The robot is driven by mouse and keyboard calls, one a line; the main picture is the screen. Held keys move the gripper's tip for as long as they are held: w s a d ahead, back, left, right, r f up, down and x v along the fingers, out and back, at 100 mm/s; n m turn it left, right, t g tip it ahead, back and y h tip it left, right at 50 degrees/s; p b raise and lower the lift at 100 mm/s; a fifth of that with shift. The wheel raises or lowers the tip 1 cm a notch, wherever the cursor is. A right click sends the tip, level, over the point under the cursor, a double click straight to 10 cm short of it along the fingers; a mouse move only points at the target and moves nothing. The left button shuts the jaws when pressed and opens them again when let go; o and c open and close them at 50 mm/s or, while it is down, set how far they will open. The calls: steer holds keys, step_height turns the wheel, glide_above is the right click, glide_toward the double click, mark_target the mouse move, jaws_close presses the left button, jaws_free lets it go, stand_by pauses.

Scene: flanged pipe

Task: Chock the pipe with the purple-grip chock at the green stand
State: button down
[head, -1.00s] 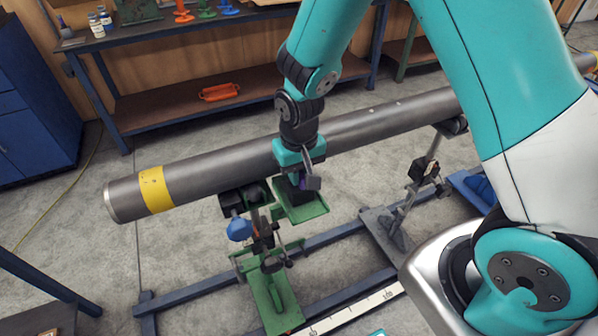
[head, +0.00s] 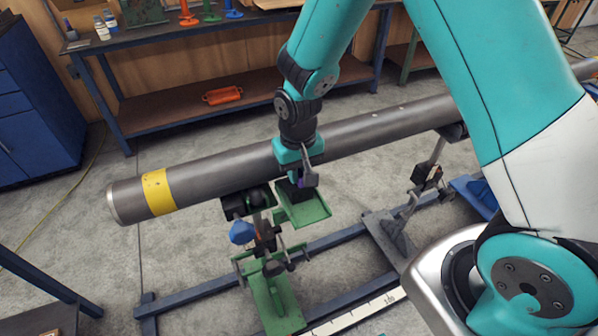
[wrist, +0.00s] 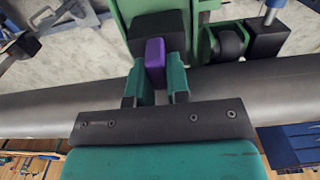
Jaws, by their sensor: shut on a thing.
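The grey pipe (head: 225,170) with a yellow band lies across the stands in the head view, and its surface fills the middle of the wrist view (wrist: 50,100). The green stand (head: 272,290) is under its left part, with a black roller head touching or close below the pipe. My gripper (head: 300,182) is beside the pipe, just right of the green stand's head. In the wrist view it is shut on the purple grip (wrist: 155,55) of the black chock (wrist: 158,28). The chock is at a green tray (head: 304,212); its exact contact with the pipe is hidden.
A grey stand (head: 388,230) supports the pipe farther right. Blue floor rails (head: 330,240) run below. A workbench (head: 150,108) with an orange tray (head: 222,95) on its shelf stands behind. A blue cabinet (head: 35,110) is at left.

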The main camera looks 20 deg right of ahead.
steer(key=shift+w, duration=0.25)
steer(key=c, duration=1)
jaws_free()
steer(key=shift+s+r+p, duration=0.15)
steer(key=shift+r+p, duration=0.8)
steer(key=shift+r, duration=0.2)
steer(key=shift+s+r+p, duration=0.2)
steer(key=shift+r+p, duration=0.75)
steer(key=shift+r, duration=0.25)
steer(key=shift+s+r+p, duration=0.15)
steer(key=shift+r+p, duration=0.8)
steer(key=shift+r, duration=0.2)
